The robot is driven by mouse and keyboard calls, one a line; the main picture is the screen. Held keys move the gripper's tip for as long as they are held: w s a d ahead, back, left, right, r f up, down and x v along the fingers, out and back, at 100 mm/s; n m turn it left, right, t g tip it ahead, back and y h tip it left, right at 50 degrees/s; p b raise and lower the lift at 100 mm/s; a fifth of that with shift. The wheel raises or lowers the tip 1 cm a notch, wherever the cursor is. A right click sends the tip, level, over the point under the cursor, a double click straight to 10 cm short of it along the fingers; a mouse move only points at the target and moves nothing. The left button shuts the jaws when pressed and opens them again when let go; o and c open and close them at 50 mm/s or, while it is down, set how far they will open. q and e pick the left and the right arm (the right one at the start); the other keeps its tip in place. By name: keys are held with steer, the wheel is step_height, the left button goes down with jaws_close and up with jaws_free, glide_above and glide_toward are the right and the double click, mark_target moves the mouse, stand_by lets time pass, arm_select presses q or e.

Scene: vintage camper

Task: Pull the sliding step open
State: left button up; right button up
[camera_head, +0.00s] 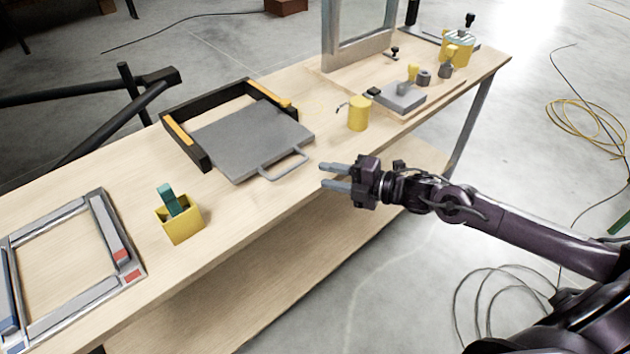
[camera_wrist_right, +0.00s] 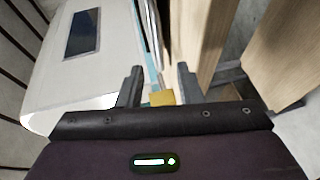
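The sliding step is a grey plate (camera_head: 250,138) with a raised loop handle (camera_head: 284,163) on its near edge. It sits in a black U-shaped frame (camera_head: 200,158) with orange strips, on the wooden bench. The plate juts past the frame's open near side, and a gap shows behind it. My right gripper (camera_head: 326,176) is right of the handle, apart from it, near the bench's front edge. Its two fingers are spread with nothing between them. The right wrist view also shows the fingers apart (camera_wrist_right: 159,84). My left gripper is not in view.
A yellow cup (camera_head: 359,114) stands right of the step. A yellow box (camera_head: 180,222) with a teal piece and a metal frame (camera_head: 118,240) are to the left. Grey parts (camera_head: 402,96) lie further right. Bare wood lies in front of the handle.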

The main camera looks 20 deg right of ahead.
mark_target(294, 169)
steer(key=p+x, duration=0.1)
steer(key=x, duration=0.6)
steer(key=shift+w+a+f, duration=0.1)
steer(key=shift+w+a, duration=0.15)
steer(key=shift+a, duration=0.05)
jaws_close()
